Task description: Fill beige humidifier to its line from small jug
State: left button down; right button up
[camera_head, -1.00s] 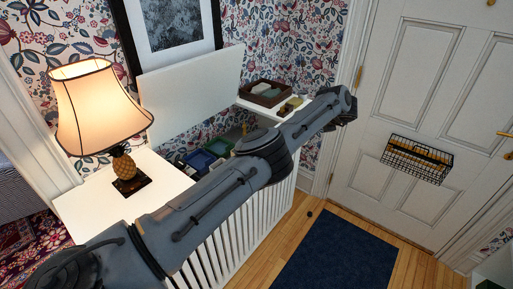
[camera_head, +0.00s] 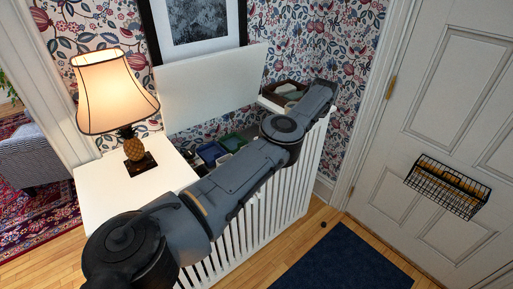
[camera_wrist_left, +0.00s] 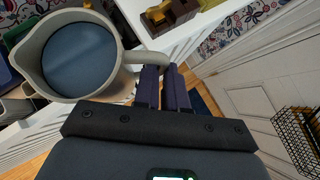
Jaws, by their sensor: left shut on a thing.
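My left gripper (camera_wrist_left: 165,78) is shut on the jug's handle (camera_wrist_left: 143,57) at the right of the jug. In the head view my left arm reaches from lower left across the white cabinet, and its own links hide the gripper and jug. I cannot make out the beige humidifier in either view. My right gripper is not in view.
The slatted white cabinet has a raised lid (camera_head: 212,88); blue (camera_head: 212,153) and green (camera_head: 232,142) containers sit inside. A lit lamp (camera_head: 117,95) stands on its left top. A brown tray (camera_head: 270,92) is at its right end. A wire basket (camera_head: 447,187) hangs on the door.

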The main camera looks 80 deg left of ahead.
pick_arm(q)
jog(key=shift+n+g, duration=0.3)
jog(key=s+a, duration=0.2)
jog(key=s, duration=0.1)
jog(key=s+a+f, duration=0.1)
jog(key=shift+s, duration=0.2)
jog(key=shift+s+a+f, duration=0.1)
jog(key=shift+s+f, duration=0.1)
jog(key=shift+f, duration=0.05)
jog(key=shift+w, duration=0.1)
